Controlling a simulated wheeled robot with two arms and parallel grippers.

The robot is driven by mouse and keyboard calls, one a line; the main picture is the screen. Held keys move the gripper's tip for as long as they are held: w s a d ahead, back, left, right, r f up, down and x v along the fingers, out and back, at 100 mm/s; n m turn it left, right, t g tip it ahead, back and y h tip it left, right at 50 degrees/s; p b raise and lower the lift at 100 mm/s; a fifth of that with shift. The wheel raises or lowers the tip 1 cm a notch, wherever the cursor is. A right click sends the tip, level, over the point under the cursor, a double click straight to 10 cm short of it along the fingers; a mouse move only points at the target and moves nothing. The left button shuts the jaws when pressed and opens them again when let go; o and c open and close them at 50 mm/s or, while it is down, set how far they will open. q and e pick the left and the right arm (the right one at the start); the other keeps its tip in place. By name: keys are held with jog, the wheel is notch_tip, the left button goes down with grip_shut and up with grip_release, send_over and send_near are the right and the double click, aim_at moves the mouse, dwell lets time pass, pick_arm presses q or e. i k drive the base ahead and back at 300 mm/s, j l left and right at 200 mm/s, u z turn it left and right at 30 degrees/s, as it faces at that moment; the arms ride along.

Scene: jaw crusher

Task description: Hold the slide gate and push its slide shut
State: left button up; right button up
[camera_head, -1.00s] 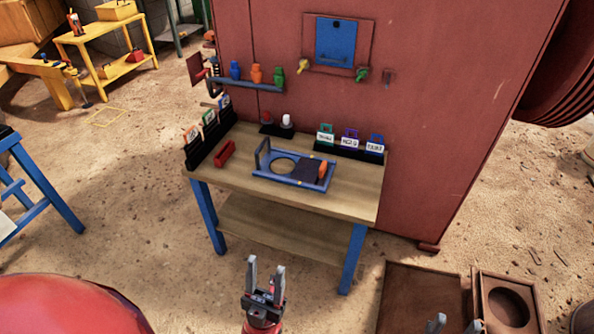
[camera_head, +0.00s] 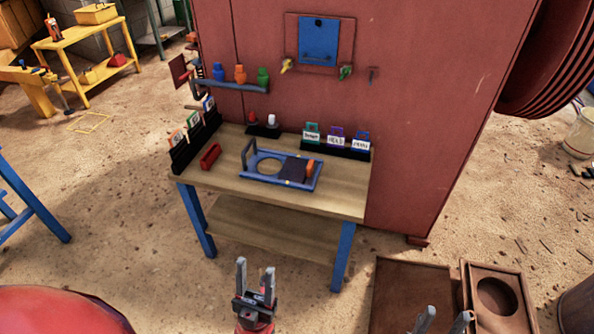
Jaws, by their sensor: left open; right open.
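The slide gate (camera_head: 257,177) is a blue frame lying on the wooden bench, with a round hole at its left part and a dark upright handle (camera_head: 247,154) at its left end. Its dark slide plate (camera_head: 292,169) sits right of the hole, with an orange grip (camera_head: 310,168) at its right end. The hole looks mostly uncovered. My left gripper (camera_head: 255,271) is open and empty, in front of the bench and well short of the gate. My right gripper (camera_head: 444,319) is open at the bottom edge, right of the bench; only its fingertips show.
The bench (camera_head: 215,179) also bears a red block (camera_head: 210,156), a black rack of cards (camera_head: 195,137) at left and a tag rack (camera_head: 341,150) at the back. A red machine wall (camera_head: 420,100) rises behind. Brown trays (camera_head: 408,270) lie lower right.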

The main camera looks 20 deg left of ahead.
aim_at(299, 171)
jog(key=i+j+u, duration=0.2)
jog(key=i+j, duration=0.2)
jog(key=i, duration=0.15)
jog(key=i+j+u, duration=0.2)
jog(key=i, duration=0.35)
jog(key=j, duration=0.1)
